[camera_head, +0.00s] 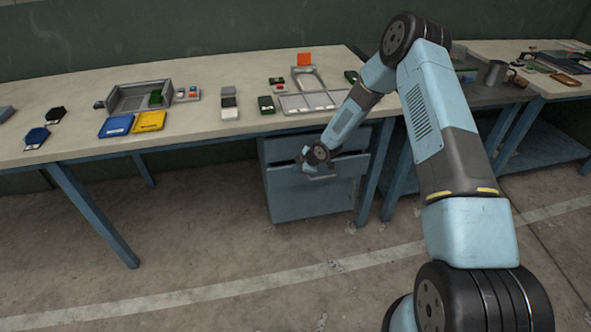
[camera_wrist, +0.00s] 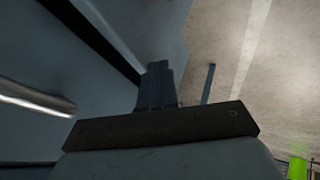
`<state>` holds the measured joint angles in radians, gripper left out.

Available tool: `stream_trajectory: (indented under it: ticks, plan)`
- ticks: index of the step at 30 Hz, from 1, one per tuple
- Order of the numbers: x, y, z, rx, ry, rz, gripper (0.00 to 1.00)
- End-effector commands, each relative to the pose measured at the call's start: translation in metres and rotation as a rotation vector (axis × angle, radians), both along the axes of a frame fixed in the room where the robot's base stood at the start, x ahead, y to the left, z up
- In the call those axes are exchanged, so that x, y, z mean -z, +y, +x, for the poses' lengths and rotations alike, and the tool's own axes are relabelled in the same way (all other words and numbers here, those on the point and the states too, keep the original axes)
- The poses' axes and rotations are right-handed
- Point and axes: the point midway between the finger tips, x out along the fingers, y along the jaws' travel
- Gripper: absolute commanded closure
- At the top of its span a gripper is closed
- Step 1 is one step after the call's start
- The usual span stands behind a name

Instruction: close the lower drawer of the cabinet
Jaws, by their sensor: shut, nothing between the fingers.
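The grey-blue cabinet (camera_head: 270,148) stands under the workbench in the head view. Its lower drawer (camera_head: 310,203) has a broad front below a dark gap, and this front seems to stand out a little; how far is hard to tell. My gripper (camera_head: 318,171) is at the upper part of that front, partly hidden by my wrist. In the wrist view my gripper (camera_wrist: 157,72) is shut and empty, close beside a blue-grey panel (camera_wrist: 60,60). A pale bar handle (camera_wrist: 35,101) lies to its left, apart from the fingers. Contact with the drawer cannot be told.
The workbench (camera_head: 220,145) carries trays, blue and yellow pads and small parts. Its blue legs (camera_head: 92,215) flank the cabinet. A second bench (camera_head: 485,95) with a metal mug (camera_head: 495,73) stands at right. The concrete floor (camera_head: 200,235) before the cabinet is clear.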

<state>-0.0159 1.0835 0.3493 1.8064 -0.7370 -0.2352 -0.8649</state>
Motion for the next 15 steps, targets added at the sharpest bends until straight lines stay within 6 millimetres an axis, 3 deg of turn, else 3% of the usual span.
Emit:
stream_trajectory:
  ticks: [8,15]
  plan:
    - [0.000,-0.013,-0.028,0.002,0.002,-0.001,1.00]
    - [-0.038,-0.034,-0.042,0.001,0.000,0.001,1.00]
